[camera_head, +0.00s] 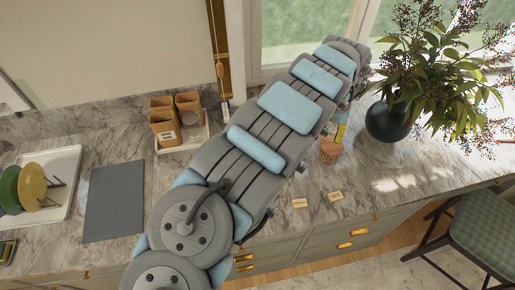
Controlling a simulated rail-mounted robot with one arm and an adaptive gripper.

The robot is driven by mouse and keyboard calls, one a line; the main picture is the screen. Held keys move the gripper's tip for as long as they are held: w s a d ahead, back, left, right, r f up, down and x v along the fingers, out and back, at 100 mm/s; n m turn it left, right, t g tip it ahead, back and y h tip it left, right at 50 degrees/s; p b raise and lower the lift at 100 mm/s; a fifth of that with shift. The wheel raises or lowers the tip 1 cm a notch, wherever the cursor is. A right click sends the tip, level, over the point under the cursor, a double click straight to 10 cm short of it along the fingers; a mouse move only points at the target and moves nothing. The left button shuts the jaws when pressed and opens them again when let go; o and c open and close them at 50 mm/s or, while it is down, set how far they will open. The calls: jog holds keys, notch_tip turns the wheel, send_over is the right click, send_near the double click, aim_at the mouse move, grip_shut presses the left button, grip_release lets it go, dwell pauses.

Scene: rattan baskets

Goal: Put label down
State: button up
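Two small pale labels lie on the marble counter right of my arm, one label (300,203) at the left and another label (335,196) beside it. A small tan round basket (330,153) stands on the counter just right of my arm. Several brown rattan baskets (163,124) stand in a white tray at the left, and one has a pale label on its front. My gripper (343,120) is mostly hidden behind my arm, near a small yellow piece just above the tan basket. Its fingers and anything between them cannot be made out.
A dark vase with a leafy plant (387,122) stands right of my gripper. A grey mat (114,200) and a white tray (62,202) with plates are at the left. A green stool (480,228) stands at the right. The counter right of the labels is clear.

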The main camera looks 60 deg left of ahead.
jog(key=s+a+f+n, duration=0.1)
jog(key=s+a+f, duration=0.1)
jog(key=s+a, duration=0.4)
jog(key=s+a+f+n, duration=0.2)
jog(key=s+a, duration=0.5)
jog(key=s, duration=0.1)
jog(key=s+a+f+n+b, duration=0.1)
jog(key=s+a+f+n, duration=0.1)
jog(key=s+a, duration=0.5)
jog(key=shift+s+a+f, duration=0.2)
jog(key=shift+s+f, duration=0.05)
jog(key=shift+f, duration=0.05)
jog(key=shift+f+p, duration=0.5)
jog(key=shift+f, duration=3.3)
jog(key=shift+f, duration=0.1)
jog(key=o, duration=0.8)
jog(key=shift+c, duration=0.2)
